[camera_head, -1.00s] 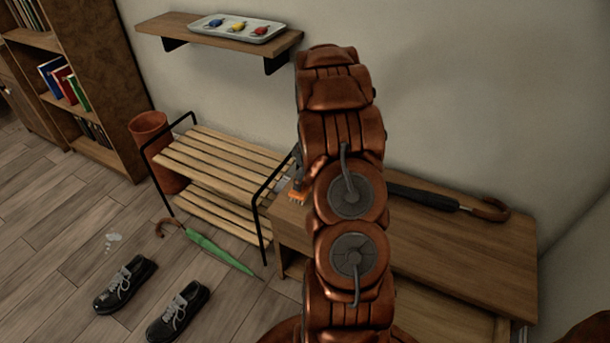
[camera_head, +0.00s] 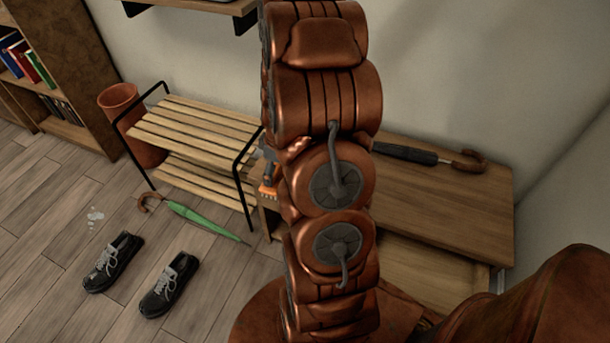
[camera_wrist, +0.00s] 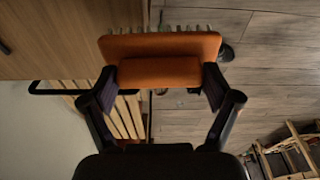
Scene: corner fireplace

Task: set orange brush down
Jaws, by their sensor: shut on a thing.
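The orange brush (camera_wrist: 160,60) is held between the two dark fingers of my gripper (camera_wrist: 160,88), which is shut on it. In the wrist view its pale bristles point to the top of the picture. In the head view a small part of the brush (camera_head: 268,192) shows left of my arm, in front of the left end of the wooden bench (camera_head: 435,200). Most of the gripper is hidden behind my arm there. I cannot tell how high the brush is above the bench.
A black umbrella (camera_head: 405,153) lies along the back of the bench. A slatted rack (camera_head: 195,130) stands left of it, with a terracotta bin (camera_head: 122,105) behind. A green umbrella (camera_head: 205,222), black shoes (camera_head: 170,285) and a whitish patch (camera_head: 95,215) are on the floor.

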